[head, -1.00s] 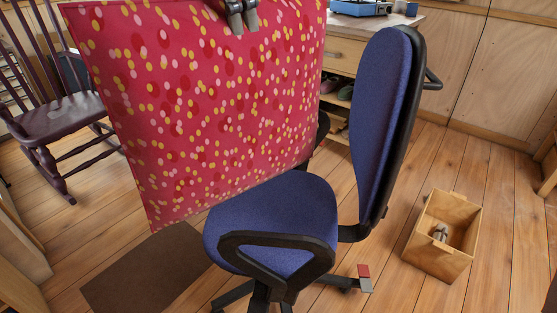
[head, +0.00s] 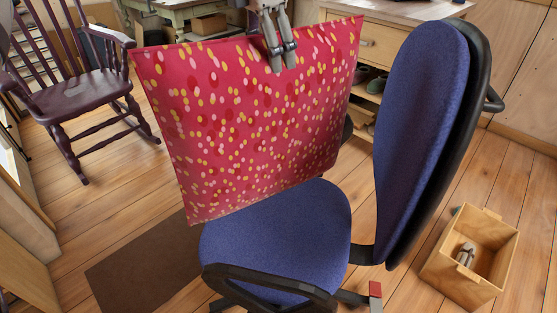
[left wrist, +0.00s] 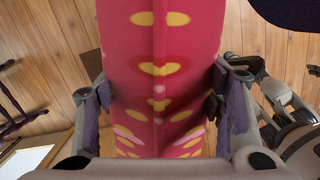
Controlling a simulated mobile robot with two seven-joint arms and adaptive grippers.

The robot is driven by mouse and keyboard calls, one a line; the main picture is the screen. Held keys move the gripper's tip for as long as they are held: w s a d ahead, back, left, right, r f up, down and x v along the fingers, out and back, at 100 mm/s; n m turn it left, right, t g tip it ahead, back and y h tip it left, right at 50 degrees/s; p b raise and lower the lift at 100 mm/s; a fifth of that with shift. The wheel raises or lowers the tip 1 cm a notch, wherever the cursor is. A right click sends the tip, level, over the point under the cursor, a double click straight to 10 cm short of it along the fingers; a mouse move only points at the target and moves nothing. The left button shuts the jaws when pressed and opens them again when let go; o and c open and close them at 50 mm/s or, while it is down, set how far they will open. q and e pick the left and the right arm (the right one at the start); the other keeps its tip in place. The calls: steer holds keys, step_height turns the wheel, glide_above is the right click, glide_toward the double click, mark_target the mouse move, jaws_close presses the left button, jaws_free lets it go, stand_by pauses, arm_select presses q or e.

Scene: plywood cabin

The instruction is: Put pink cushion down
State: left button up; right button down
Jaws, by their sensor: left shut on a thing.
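The pink cushion (head: 255,120), with yellow, red and pale dots, hangs upright above the blue seat of an office chair (head: 285,235). Its lower edge overlaps the back of the seat in the head view; I cannot tell whether it touches. My left gripper (head: 281,52) is shut on the cushion's top edge. In the left wrist view the cushion (left wrist: 158,80) fills the space between the two fingers of the left gripper (left wrist: 160,95). My right gripper is not clearly in view.
The chair's blue backrest (head: 425,135) rises at the right. A wooden box (head: 478,258) with a grey object in it stands on the floor at the right. A dark rocking chair (head: 85,95) is at the left. A brown mat (head: 140,265) lies on the floor. A wooden cabinet (head: 375,50) stands behind.

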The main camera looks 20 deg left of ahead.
mark_target(271, 124)
arm_select(q)
steer(key=f, duration=1.3)
steer(key=shift+s+d+f, duration=0.15)
steer(key=shift+s+f, duration=0.05)
steer(key=shift+f, duration=0.2)
steer(key=o, duration=2)
steer(key=shift+f, duration=0.1)
steer(key=r, duration=0.4)
steer(key=s+r, duration=0.1)
steer(key=r, duration=0.3)
steer(key=a+r, duration=0.1)
steer(key=r, duration=0.3)
steer(key=shift+s, duration=0.3)
